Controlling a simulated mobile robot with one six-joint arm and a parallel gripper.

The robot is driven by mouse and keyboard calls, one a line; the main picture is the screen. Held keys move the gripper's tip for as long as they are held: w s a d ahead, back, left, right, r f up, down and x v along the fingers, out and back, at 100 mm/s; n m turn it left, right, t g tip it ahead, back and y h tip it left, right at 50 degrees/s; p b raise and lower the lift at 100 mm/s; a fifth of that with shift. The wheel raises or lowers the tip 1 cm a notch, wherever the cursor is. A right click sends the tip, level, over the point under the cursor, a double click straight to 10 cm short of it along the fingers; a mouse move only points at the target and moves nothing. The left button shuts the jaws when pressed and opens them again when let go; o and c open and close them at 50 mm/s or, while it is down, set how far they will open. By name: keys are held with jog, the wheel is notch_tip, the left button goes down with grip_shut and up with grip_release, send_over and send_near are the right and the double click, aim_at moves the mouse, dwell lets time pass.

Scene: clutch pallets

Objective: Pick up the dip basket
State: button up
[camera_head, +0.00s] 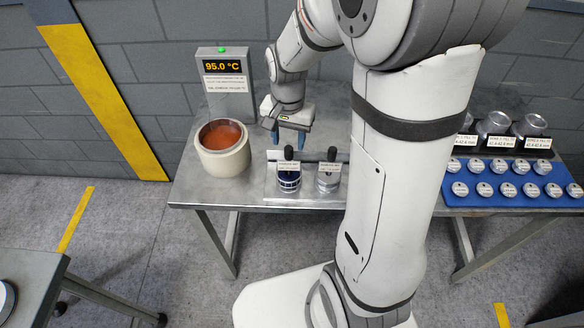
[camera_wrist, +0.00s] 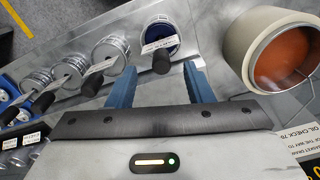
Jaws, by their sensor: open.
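A dark blue round item (camera_head: 289,181) with an upright black handle and a white label stands on the metal table; the label is too small to read, but it looks like the dip basket. It also shows in the wrist view (camera_wrist: 161,36), with its handle's end between my fingers in the picture. My gripper (camera_head: 288,134) is open and empty, just behind and above the handle in the head view. Its two blue fingers (camera_wrist: 157,78) are apart, and I see no contact. A similar silver item (camera_head: 328,180) with a black handle stands to the right.
A cream pot (camera_head: 222,162) of orange-brown liquid stands left of the blue item. Behind it is a grey display box (camera_head: 226,88) reading 95.0 °C. Several silver handled items stand in a row in the wrist view. A blue tray (camera_head: 505,200) of labelled discs lies right.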

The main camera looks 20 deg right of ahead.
aim_at(289, 148)
jog(key=shift+f+p, duration=0.7)
jog(key=shift+f, duration=1.95)
jog(key=shift+w, duration=0.1)
jog(key=shift+c, duration=0.6)
grip_shut()
jog(key=shift+r, duration=0.1)
